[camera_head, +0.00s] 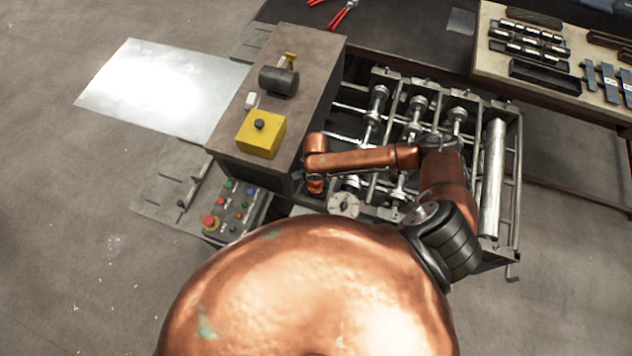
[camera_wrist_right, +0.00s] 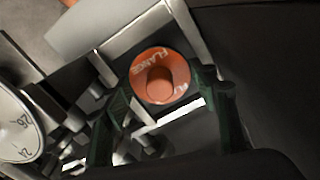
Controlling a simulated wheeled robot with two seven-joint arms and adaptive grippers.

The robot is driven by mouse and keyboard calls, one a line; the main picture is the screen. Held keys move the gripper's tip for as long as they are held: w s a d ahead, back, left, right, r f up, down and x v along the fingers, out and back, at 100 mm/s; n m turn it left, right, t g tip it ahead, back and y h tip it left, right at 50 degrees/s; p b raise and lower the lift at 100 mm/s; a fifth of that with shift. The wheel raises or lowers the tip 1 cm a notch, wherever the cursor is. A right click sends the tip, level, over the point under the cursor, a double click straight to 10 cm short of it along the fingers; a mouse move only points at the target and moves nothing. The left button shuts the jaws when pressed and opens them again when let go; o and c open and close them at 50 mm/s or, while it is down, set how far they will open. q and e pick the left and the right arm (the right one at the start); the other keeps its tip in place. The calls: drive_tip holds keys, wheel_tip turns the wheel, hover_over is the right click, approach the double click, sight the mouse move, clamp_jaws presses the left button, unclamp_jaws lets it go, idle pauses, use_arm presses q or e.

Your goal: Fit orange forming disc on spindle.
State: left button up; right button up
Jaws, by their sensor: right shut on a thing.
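An orange forming disc (camera_wrist_right: 181,68) with white lettering that reads "FLANGE" shows in the right wrist view, with a round orange hub at its middle. My right gripper (camera_wrist_right: 163,88) is shut on the disc, its dark green fingers on either side of it. In the head view my copper right arm reaches left over the machine, and its wrist end (camera_head: 315,184) hangs beside the brown cabinet; the fingers are hard to make out there. Several metal spindles (camera_head: 376,103) run across the machine frame. I cannot tell which one the disc belongs on. My left gripper is not in view.
The brown cabinet (camera_head: 312,50) carries a yellow box (camera_head: 262,140) and a black cylinder (camera_head: 279,81). A button panel (camera_head: 232,208) stands at its front. A pale round dial (camera_wrist_right: 15,130) is at the left of the wrist view. A bench (camera_head: 482,62) with tooling is at the back right.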

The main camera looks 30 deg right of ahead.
drive_tip(key=shift+f, duration=0.5)
drive_tip(key=shift+s+f, duration=0.15)
drive_tip(key=shift+s, duration=0.05)
idle(0.4)
drive_tip(key=shift+w+r+p, duration=0.1)
drive_tip(key=shift+r+p, duration=0.25)
drive_tip(key=shift+p, duration=0.05)
drive_tip(key=shift+w+r+p, duration=0.1)
drive_tip(key=shift+r+p, duration=0.35)
drive_tip(key=shift+r, duration=0.3)
drive_tip(key=shift+f, duration=0.85)
idle(0.8)
drive_tip(key=shift+f, duration=0.2)
drive_tip(key=o, duration=1.7)
drive_tip(key=shift+f, duration=0.1)
drive_tip(key=shift+c, duration=0.2)
